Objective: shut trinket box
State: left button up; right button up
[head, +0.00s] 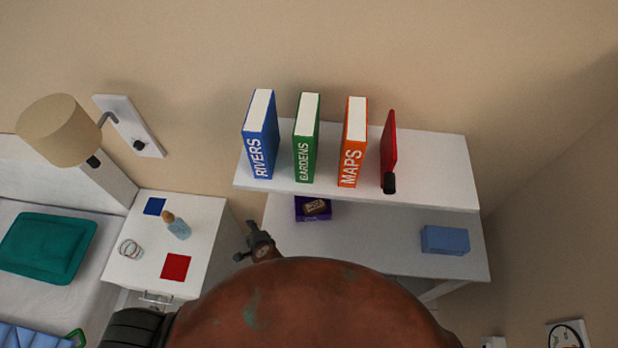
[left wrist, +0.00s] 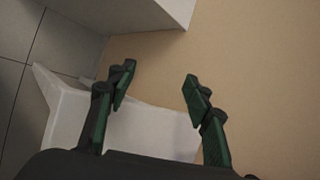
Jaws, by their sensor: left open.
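A small purple box (head: 313,216) sits at the back left of the lower shelf, with a brown item showing at its top. It seems to be the trinket box, and its lid state is too small to tell. My left gripper (head: 258,240) is at the left front of the lower shelf, to the left of and nearer than the purple box, apart from it. In the left wrist view its fingers (left wrist: 158,82) are spread with nothing between them. The box does not show in that view. My right gripper is not in view.
The upper shelf (head: 440,165) holds blue, green and orange books and a red upright item (head: 389,150). A blue box (head: 445,240) sits at the lower shelf's right. The middle of the lower shelf (head: 375,240) is clear. A white nightstand (head: 205,215) stands left.

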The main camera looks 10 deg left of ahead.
pick_arm(q)
jog(key=w+d+r+m+t, duration=0.1)
jog(key=w+d+r+m, duration=0.1)
jog(key=w+d+r+m+t, duration=0.1)
jog(key=w+d+r+m, duration=0.1)
jog(key=d, duration=0.1)
jog(key=w+d+r+m+t, duration=0.2)
jog(key=d+r+m, duration=0.1)
jog(key=shift+w+r+y+p, duration=0.1)
jog(key=shift+w+y+p, duration=0.1)
jog(key=shift+y+p, duration=0.15)
jog(key=w+d+r+m+t+h, duration=0.2)
jog(key=d+r+m+t, duration=0.15)
jog(key=d+m, duration=0.3)
jog(key=w+d+r+m+t+h, duration=0.1)
jog(key=d+r+m+t, duration=0.3)
jog(key=d, duration=0.4)
jog(key=w+a+m+p, duration=0.1)
jog(key=w, duration=0.6)
jog(key=shift+w+r+g, duration=0.15)
jog(key=shift+w+g, duration=0.2)
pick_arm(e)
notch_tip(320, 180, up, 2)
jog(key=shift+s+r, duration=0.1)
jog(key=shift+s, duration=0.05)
pick_arm(q)
jog(key=shift+c, duration=0.2)
grip_shut()
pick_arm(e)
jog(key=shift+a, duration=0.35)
